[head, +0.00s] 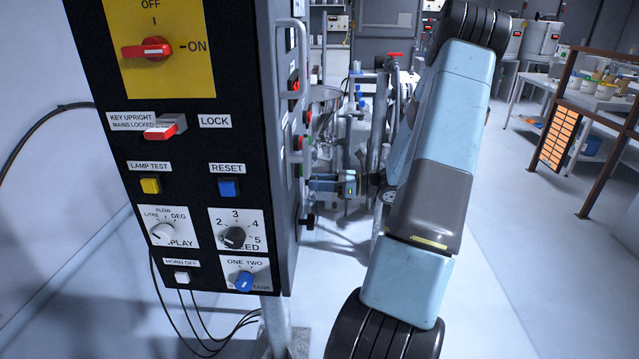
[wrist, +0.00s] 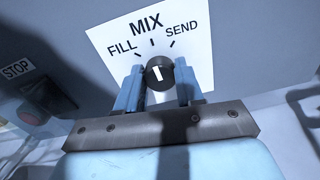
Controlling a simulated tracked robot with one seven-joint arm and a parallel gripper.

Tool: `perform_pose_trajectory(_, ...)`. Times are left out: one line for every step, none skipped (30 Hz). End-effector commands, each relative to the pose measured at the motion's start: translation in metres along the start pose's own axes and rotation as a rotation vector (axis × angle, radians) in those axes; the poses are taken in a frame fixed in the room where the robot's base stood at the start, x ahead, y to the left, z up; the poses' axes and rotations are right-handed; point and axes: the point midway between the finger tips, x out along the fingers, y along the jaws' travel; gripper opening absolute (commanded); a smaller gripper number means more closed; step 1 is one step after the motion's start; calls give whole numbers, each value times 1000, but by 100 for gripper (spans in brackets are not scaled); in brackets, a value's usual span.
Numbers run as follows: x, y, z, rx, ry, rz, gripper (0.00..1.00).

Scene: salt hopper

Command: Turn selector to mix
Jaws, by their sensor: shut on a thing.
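The selector (wrist: 159,73) is a dark round knob with a white pointer mark, in the middle of the wrist view. It sits on a white label plate (wrist: 195,54) printed FILL, MIX and SEND. The white mark points up, close to the MIX tick. My gripper (wrist: 158,86) has its two blue fingers on either side of the knob, shut on it. In the head view my gripper (head: 333,185) is small, at the side of the dark control cabinet, and the selector cannot be made out there.
A STOP button (wrist: 34,113) is left of the plate. The black control panel (head: 190,190) with switches and knobs stands close on the left. Pipes and valves (head: 370,110) stand behind my arm. The floor (head: 530,270) at right is clear; a brown-framed rack (head: 590,130) stands beyond.

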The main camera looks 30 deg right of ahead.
Motion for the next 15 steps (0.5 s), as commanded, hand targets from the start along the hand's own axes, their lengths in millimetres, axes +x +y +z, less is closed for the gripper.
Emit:
perform_pose_trajectory(0, -1, 0, -1, 0, -2, 6)
perform_pose_trajectory(0, -1, 0, 0, 0, -1, 6)
perform_pose_trajectory(0, -1, 0, 4, 0, -1, 6)
perform_pose_trajectory(0, -1, 0, 9, 1, -1, 6)
perform_pose_trajectory(0, -1, 0, 16, 1, -1, 6)
perform_pose_trajectory(0, -1, 0, 29, 1, -1, 6)
perform_pose_trajectory(0, -1, 0, 38, 2, -1, 6)
perform_pose_trajectory(0, -1, 0, 44, 2, -1, 6)
perform_pose_trajectory(0, -1, 0, 46, 2, -2, 6)
perform_pose_trajectory(0, -1, 0, 46, 2, -2, 6)
perform_pose_trajectory(0, -1, 0, 46, 2, -2, 6)
perform_pose_trajectory(0, -1, 0, 46, 2, -2, 6)
perform_pose_trajectory(0, -1, 0, 46, 2, -2, 6)
perform_pose_trajectory(0, -1, 0, 46, 2, -2, 6)
perform_pose_trajectory(0, -1, 0, 45, 2, -2, 38)
